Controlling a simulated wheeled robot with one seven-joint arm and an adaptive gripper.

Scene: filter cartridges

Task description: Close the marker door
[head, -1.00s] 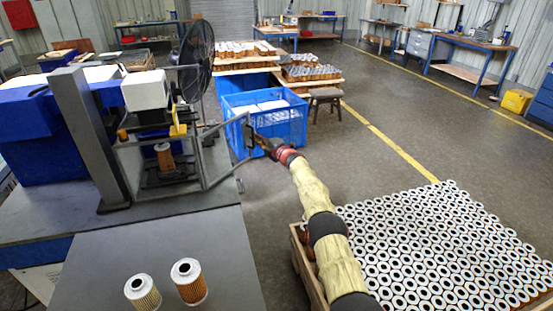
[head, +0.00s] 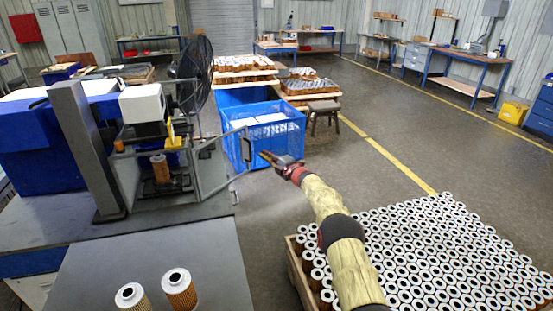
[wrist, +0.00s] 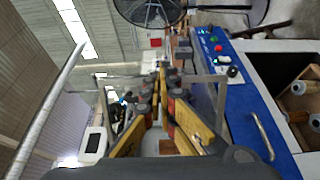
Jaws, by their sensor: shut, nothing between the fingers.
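The marker door (head: 222,168) is a clear panel in a grey metal frame with a dark handle (head: 247,150) at its free edge. It stands open, swung out to the right from the marker machine (head: 150,150). A filter cartridge (head: 160,168) stands inside the machine under the white marking head (head: 141,103). My gripper (head: 265,155) is shut and empty, just right of the door handle; I cannot tell whether they touch. In the wrist view my gripper's fingers (wrist: 160,75) meet in the middle, and a grey frame shows around and beyond them.
Two filter cartridges (head: 179,289) stand on the front table (head: 215,260). A blue crate (head: 290,138) is behind my gripper. A wooden box packed with cartridges (head: 430,250) is at the right. A black fan (head: 197,75) stands behind the machine. Floor between table and box is clear.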

